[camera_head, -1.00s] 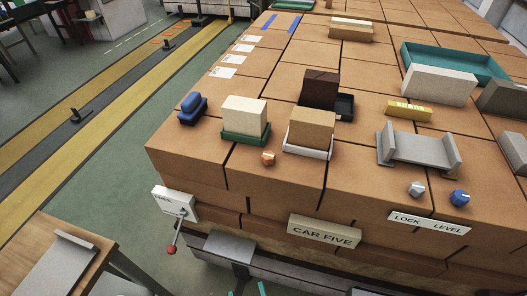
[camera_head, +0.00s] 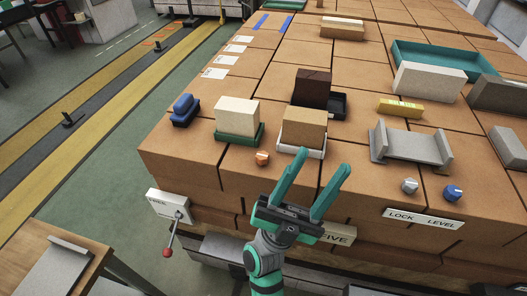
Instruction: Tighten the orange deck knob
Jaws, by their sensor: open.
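The orange deck knob (camera_head: 262,158) is a small faceted knob on the brown brick deck, near its front edge, in front of the green tray. My gripper (camera_head: 312,168) has two teal fingers spread apart with nothing between them. It is in front of the deck, to the right of the knob, and its fingers point up and away in the picture. The fingers look apart from the knob. My gripper partly covers the CAR FIVE sign (camera_head: 338,234).
A cream block sits in a green tray (camera_head: 240,141) behind the knob, and a tan block in a white tray (camera_head: 314,153) to its right. A grey knob (camera_head: 409,186) and a blue knob (camera_head: 453,193) stand farther right. A red-tipped lever (camera_head: 168,252) hangs front left.

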